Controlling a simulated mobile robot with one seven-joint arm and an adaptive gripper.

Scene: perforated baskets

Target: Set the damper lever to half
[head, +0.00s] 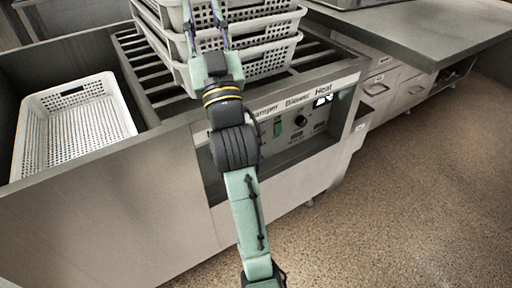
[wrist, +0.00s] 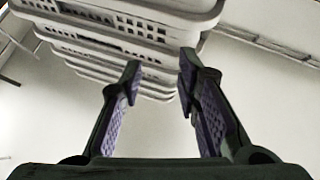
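The control panel (head: 312,128) is set in the front of the metal machine, under a label strip (head: 298,98) reading "amper", "Blower" and "Heat"; my arm covers the start of the first word. I cannot make out the damper lever; my arm hides the left part of the panel. My gripper (head: 203,22) is above and beyond the panel, in front of the stacked baskets. In the wrist view my gripper (wrist: 160,78) has its two fingers apart with nothing between them, and the panel is not in view.
A stack of white perforated baskets (head: 262,52) stands on the machine's slatted top; it also shows beyond my fingers in the wrist view (wrist: 110,32). Another white basket (head: 75,130) sits in the left bay. A steel counter (head: 430,32) is at right. The floor (head: 410,190) at right is clear.

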